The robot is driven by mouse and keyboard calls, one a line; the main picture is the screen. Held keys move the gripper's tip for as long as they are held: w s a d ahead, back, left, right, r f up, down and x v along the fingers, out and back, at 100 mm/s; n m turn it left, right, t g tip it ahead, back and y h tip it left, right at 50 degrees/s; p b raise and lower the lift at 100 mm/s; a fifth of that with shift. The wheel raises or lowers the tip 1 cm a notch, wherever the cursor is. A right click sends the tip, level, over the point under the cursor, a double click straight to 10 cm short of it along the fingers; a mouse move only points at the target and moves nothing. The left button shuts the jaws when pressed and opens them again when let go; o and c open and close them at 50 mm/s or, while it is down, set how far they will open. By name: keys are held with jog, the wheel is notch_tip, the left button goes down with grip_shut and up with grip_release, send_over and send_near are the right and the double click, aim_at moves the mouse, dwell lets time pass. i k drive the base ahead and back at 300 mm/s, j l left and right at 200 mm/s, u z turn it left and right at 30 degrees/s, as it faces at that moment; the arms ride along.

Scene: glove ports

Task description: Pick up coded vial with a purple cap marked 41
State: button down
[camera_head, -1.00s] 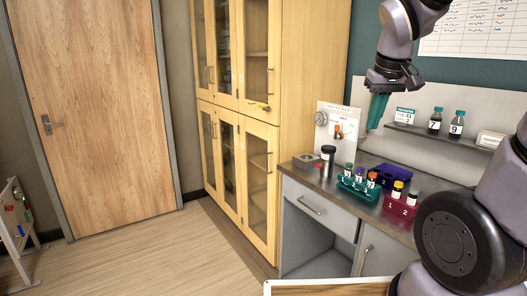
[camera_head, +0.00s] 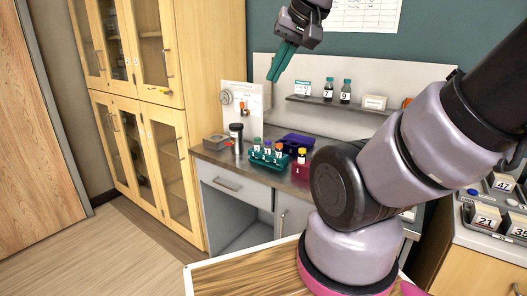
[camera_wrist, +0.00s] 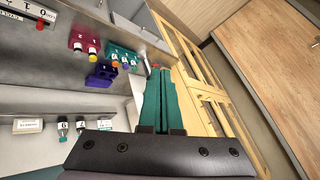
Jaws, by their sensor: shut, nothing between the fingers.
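A teal rack (camera_head: 268,160) on the counter holds small vials with a green cap (camera_head: 257,141), a purple cap (camera_head: 267,145) and an orange cap (camera_head: 279,147). The purple-capped vial's mark is too small to read. A red rack (camera_head: 301,172) beside it holds a yellow-capped vial (camera_head: 302,155); my arm hides its right part. A dark blue rack (camera_head: 298,140) stands behind. My gripper (camera_head: 272,79), with teal fingers, is shut and empty, high above the racks. In the wrist view its fingers (camera_wrist: 158,72) point past the teal rack (camera_wrist: 123,54).
A shelf (camera_head: 330,102) above the counter holds two teal-capped bottles (camera_head: 336,91) and cards. A wooden cabinet (camera_head: 150,120) is at left. Numbered bins (camera_head: 487,217) are at right.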

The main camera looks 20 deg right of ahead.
aim_at(268, 147)
jog(key=i+j+z, duration=0.1)
jog(key=j+z, duration=0.35)
jog(key=j, duration=0.15)
jog(key=j+z, duration=0.4)
jog(key=j, duration=0.25)
jog(key=j+z, duration=0.45)
jog(key=j, duration=0.2)
jog(key=k+l, duration=0.05)
